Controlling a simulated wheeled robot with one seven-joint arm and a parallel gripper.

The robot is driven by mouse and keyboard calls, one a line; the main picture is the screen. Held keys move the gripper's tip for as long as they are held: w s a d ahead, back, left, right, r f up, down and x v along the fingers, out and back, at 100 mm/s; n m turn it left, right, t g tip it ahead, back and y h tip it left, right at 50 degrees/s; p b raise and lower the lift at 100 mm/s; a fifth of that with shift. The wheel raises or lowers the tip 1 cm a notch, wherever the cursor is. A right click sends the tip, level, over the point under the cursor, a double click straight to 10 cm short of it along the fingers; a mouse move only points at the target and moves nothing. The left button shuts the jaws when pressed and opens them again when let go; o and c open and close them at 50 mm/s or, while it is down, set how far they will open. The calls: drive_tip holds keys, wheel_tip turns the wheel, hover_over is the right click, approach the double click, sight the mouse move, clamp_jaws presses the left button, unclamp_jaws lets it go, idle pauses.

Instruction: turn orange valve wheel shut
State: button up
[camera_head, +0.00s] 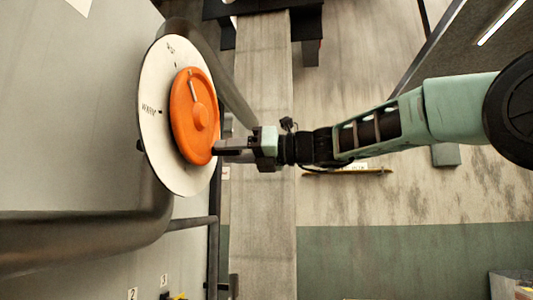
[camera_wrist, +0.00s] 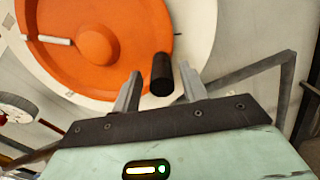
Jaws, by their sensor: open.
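The orange valve wheel (camera_head: 187,120) sits in front of a round white dial plate (camera_head: 152,130) at the left of the head view. The wheel has a central hub and a pale pointer strip (camera_head: 193,85) above the hub. In the wrist view the wheel (camera_wrist: 60,62) fills the upper left, with its pale strip (camera_wrist: 52,40) to the left of the hub. A black handle knob (camera_wrist: 161,74) stands out at the wheel's rim. My gripper (camera_head: 222,147) is at the wheel's lower right edge. Its open fingers (camera_wrist: 160,86) lie on either side of the knob, with visible gaps.
The dial carries lettering, "WARM" at its left. A thick grey pipe (camera_head: 80,238) runs below the dial, and another bar passes behind it at upper right. A smaller white dial (camera_wrist: 18,108) shows at the left of the wrist view. The floor beyond is mostly open.

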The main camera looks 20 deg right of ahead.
drive_tip(key=b+v, duration=0.5)
drive_tip(key=v, duration=1.1)
drive_tip(key=shift+s, duration=0.15)
drive_tip(key=shift+d, duration=0.15)
